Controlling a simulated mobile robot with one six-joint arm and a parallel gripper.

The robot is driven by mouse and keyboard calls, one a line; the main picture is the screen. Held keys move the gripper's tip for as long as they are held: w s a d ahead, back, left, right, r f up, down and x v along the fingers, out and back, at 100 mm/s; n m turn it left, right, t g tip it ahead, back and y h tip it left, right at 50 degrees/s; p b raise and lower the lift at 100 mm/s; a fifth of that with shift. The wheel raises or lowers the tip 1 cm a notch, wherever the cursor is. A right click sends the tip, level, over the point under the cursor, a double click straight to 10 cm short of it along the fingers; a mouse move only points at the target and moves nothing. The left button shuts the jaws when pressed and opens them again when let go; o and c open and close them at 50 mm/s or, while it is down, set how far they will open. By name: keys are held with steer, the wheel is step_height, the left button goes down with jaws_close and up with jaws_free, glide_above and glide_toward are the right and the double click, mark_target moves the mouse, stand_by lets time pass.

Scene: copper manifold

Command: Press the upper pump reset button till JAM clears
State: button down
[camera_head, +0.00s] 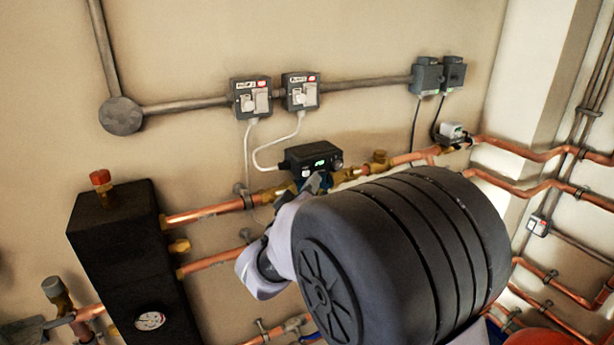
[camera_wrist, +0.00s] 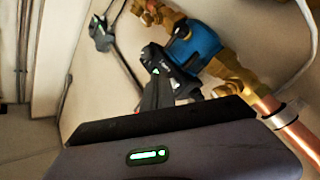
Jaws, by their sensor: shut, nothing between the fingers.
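The upper pump's black control box (camera_head: 312,158) sits on the upper copper pipe in the head view. Its face has a lit green display, too small to read, and small knobs or buttons. In the wrist view the pump's blue body (camera_wrist: 197,45) sits between brass valves. My gripper (camera_head: 314,184) is shut and empty, its tip close under the control box's front. I cannot tell whether it touches the box or a button. In the wrist view, dark parts of the box and fingers overlap near the centre, and the reset button cannot be made out.
My black arm link covers the head view's lower middle. A black manifold block (camera_head: 128,255) with a gauge stands left. Copper pipes (camera_head: 210,212) run beside the gripper.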

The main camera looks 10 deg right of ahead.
steer(key=s, duration=0.1)
steer(key=s+d+b, duration=0.1)
steer(key=s, duration=0.2)
steer(key=shift+s+d, duration=0.3)
steer(key=shift+s, duration=0.05)
stand_by(0.6)
